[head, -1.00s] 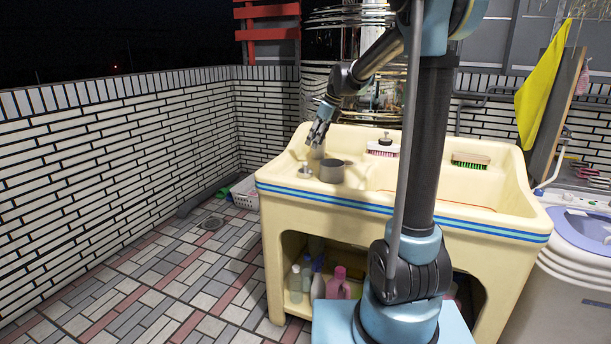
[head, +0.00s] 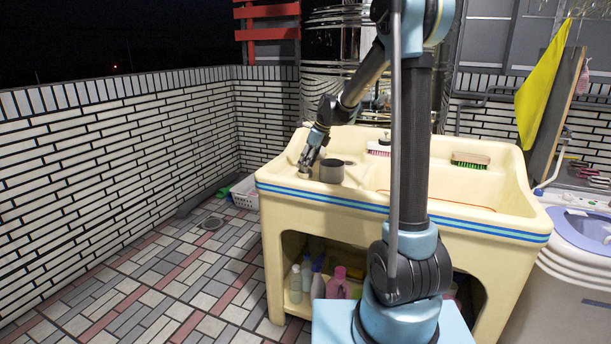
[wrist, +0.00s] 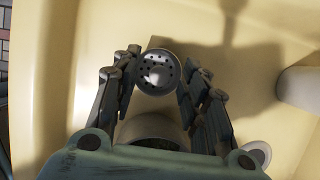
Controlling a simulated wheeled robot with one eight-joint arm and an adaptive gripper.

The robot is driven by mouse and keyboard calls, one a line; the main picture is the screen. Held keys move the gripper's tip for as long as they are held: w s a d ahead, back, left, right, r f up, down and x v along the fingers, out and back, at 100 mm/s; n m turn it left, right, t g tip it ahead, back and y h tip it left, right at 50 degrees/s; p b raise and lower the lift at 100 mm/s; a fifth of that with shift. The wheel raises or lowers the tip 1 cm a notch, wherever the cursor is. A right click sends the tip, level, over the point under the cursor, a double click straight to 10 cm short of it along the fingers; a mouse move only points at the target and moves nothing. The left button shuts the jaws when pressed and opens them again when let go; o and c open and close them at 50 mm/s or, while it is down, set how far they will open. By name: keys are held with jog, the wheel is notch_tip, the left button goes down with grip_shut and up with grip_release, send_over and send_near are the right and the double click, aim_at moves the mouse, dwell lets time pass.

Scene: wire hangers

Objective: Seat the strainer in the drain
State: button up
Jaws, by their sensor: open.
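The strainer (wrist: 158,72) is a small round grey piece with dark holes. In the wrist view it lies between the fingertips of my gripper (wrist: 156,75). My gripper is open, with a finger on each side of the strainer; I cannot tell whether they touch it. In the head view my gripper (head: 306,164) is low over the left part of the cream sink (head: 330,197) and largely hides the strainer. A small round fitting (wrist: 257,154), apparently the drain, is partly hidden at the lower right of the wrist view.
A grey cylindrical cup (head: 332,171) stands just right of my gripper; it also shows at the right of the wrist view (wrist: 300,88). Two brushes (head: 379,148) (head: 470,161) lie on the sink's back ledge. The sink's raised left rim is close.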

grip_shut()
dwell(0.3)
